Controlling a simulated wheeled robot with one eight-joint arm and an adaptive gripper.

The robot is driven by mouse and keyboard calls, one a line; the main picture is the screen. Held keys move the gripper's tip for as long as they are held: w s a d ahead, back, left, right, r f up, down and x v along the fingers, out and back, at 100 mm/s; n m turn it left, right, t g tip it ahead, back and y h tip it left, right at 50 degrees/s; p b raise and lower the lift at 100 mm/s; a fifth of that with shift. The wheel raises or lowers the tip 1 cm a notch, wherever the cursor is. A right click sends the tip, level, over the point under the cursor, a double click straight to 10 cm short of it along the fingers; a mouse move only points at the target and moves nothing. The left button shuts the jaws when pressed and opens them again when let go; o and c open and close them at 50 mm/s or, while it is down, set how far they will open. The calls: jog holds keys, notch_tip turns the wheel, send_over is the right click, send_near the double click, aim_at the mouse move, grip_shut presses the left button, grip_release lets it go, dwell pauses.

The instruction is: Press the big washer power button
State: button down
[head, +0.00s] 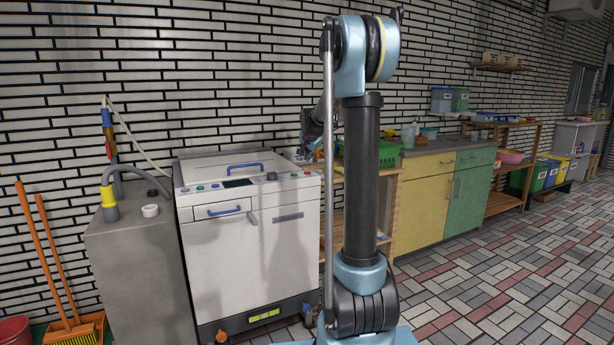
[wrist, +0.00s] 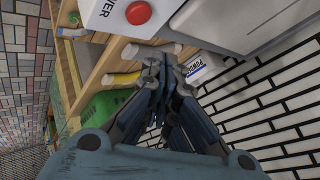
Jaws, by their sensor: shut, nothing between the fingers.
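The big washer (head: 250,240) is a white, boxy machine against the brick wall, with a control strip along its top front edge. In the wrist view a round red button (wrist: 138,12) sits on a white panel at the top edge, beside partly cut-off lettering that ends in "WER". My gripper (wrist: 158,55) is shut and empty, its fingertips below the red button in the picture and apart from it.
A wooden shelf (wrist: 97,65) with a green crate (wrist: 103,113) stands beside the washer. A white labelled box (wrist: 203,68) is close to the fingertips in the picture. A grey cabinet (head: 140,265) with a hose is left of the washer. The tiled floor at right is clear.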

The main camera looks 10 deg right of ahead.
jog(key=shift+r, duration=0.85)
jog(key=s+f+n+g, duration=0.2)
jog(key=s+f, duration=0.5)
jog(key=s, duration=1.1)
jog(key=s+f+n+g, duration=0.2)
jog(key=s+f+n, duration=0.3)
jog(key=s, duration=1.4)
jog(key=s+f+n+g+y, duration=0.1)
jog(key=s+f+n+g, duration=0.2)
jog(key=s+f, duration=0.6)
jog(key=s+a, duration=0.1)
jog(key=s, duration=0.9)
jog(key=shift+s+f, duration=0.15)
jog(key=shift+f, duration=0.2)
